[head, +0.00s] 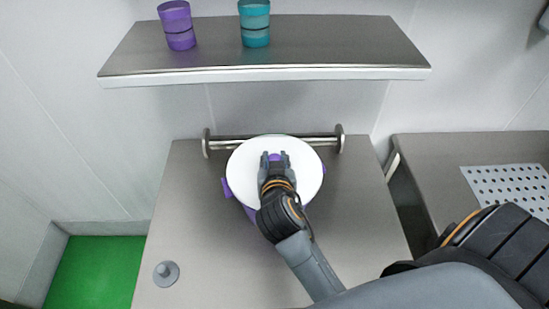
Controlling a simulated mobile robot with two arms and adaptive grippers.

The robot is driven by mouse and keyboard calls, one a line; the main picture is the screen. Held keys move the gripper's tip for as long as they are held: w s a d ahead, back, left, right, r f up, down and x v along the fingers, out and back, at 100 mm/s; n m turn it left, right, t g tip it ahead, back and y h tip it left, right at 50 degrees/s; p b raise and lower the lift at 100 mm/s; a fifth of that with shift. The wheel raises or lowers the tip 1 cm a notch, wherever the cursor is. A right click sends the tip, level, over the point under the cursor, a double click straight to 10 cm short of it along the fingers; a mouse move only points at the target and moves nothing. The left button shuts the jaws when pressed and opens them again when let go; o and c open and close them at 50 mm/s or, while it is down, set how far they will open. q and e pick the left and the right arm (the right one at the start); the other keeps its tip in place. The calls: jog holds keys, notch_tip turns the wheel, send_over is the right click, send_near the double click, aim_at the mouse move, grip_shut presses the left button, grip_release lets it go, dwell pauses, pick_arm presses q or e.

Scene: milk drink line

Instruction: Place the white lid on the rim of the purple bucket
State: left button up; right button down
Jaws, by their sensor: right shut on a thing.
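The white lid (244,182) is a round disc with a small purple knob at its middle. It lies over the purple bucket (226,187), covering its opening. Only parts of the purple bucket show past the lid's edge, at the left, right and front. My right gripper (274,160) is over the lid's middle, shut on its purple knob. I cannot tell whether the lid touches the rim all round or hangs just above it. My left gripper is not in view.
The bucket stands on a metal table (190,255) before a horizontal rail (222,143). A grey knob (166,272) is at the table's front left. A shelf (330,50) above holds purple cups (176,22) and teal cups (254,22). A perforated panel (505,185) is at right.

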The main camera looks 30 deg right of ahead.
jog(key=shift+f+b, duration=0.45)
jog(key=shift+f, duration=0.2)
jog(key=c, duration=1)
grip_release()
jog(key=shift+o, duration=0.2)
